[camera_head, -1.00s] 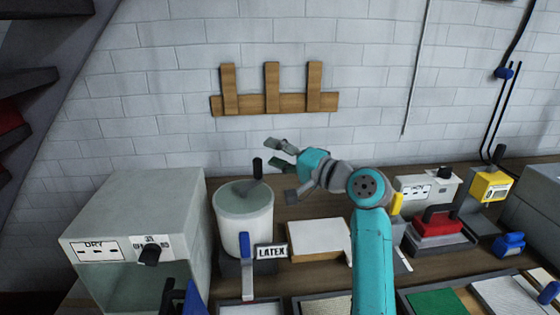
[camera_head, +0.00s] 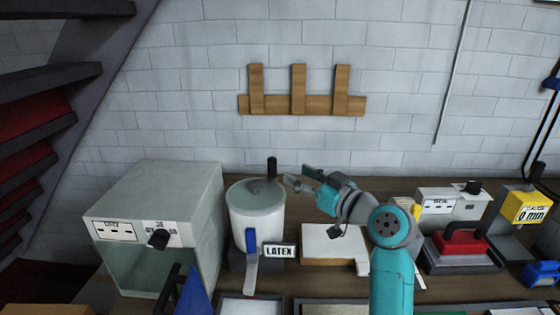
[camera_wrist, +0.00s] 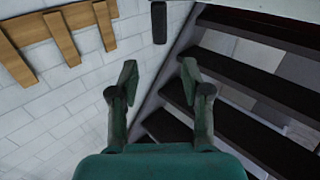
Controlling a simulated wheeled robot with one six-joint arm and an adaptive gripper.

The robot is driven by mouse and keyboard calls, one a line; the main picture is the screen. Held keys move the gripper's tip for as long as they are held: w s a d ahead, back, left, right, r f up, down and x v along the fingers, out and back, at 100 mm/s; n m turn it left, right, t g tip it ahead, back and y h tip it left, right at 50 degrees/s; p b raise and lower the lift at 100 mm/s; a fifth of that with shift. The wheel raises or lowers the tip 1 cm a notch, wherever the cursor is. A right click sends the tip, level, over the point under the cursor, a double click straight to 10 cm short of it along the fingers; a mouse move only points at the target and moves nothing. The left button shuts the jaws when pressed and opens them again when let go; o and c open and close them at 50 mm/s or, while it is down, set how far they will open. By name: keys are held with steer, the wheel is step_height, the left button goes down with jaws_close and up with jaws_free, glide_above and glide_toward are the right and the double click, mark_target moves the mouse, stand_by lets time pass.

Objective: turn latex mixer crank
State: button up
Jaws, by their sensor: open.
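The latex mixer is a white pot (camera_head: 257,215) with a grey top and a LATEX label (camera_head: 280,250) at its right foot. Its crank handle, a black upright grip (camera_head: 272,168), stands above the right part of the top. A blue lever (camera_head: 251,241) is on the pot's front. My gripper (camera_head: 300,179) is open and empty, just right of the black grip and apart from it. In the wrist view, the black grip (camera_wrist: 159,22) shows at the top, beyond the gap between my open fingers (camera_wrist: 160,85).
A grey drying box (camera_head: 160,215) stands left of the pot. A white slab (camera_head: 330,243) lies to its right. A red-topped press (camera_head: 460,243) and a yellow gauge (camera_head: 530,205) stand farther right. A wooden rack (camera_head: 300,104) hangs on the brick wall behind.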

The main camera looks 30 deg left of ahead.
mark_target(275, 162)
steer(key=x, duration=1)
steer(key=shift+a, duration=0.25)
jaws_close()
